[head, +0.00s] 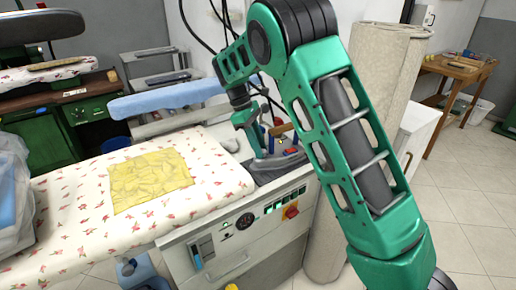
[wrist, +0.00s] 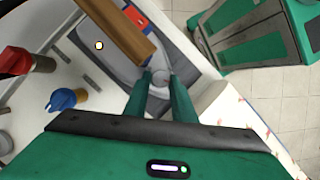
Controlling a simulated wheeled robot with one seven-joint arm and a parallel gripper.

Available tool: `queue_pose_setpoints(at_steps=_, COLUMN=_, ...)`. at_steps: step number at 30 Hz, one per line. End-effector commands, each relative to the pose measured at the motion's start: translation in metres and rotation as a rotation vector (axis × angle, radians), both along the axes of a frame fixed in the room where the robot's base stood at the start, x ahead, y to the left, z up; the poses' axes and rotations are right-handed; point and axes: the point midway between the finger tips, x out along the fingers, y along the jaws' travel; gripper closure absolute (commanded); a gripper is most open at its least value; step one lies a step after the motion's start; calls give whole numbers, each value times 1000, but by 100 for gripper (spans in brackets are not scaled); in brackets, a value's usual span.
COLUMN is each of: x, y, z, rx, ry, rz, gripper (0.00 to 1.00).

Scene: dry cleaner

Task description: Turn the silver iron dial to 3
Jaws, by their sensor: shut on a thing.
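The silver dial (wrist: 160,76) is a small round grey knob in the wrist view, between the two green fingertips of my gripper (wrist: 161,84). The fingers are shut on it from both sides; its markings and pointer cannot be read. The iron's brown wooden handle (wrist: 118,32) runs just beyond the dial, at the upper middle of the wrist view. In the head view the handle (head: 281,129) shows small beside my gripper (head: 262,153), over the grey rest (head: 280,169) at the board's right end. The dial is too small or hidden to make out there.
A blue knob (wrist: 62,99) and a red-capped part (wrist: 22,62) stand left of my gripper. The floral ironing board (head: 60,212) carries a yellow cloth (head: 150,180). A beige rolled column (head: 385,60) stands behind my arm. Open floor lies to the right.

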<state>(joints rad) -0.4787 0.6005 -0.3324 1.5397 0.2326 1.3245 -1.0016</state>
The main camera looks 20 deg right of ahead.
Motion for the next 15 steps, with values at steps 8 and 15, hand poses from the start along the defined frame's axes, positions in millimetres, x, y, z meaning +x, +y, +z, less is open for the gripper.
queue_pose_setpoints(at_steps=8, x=1, y=-2, z=1, rx=-1, ry=-2, rz=-3, gripper=99)
queue_pose_setpoints(at_steps=15, x=1, y=-1, z=1, rx=0, ry=-2, rz=-2, gripper=58)
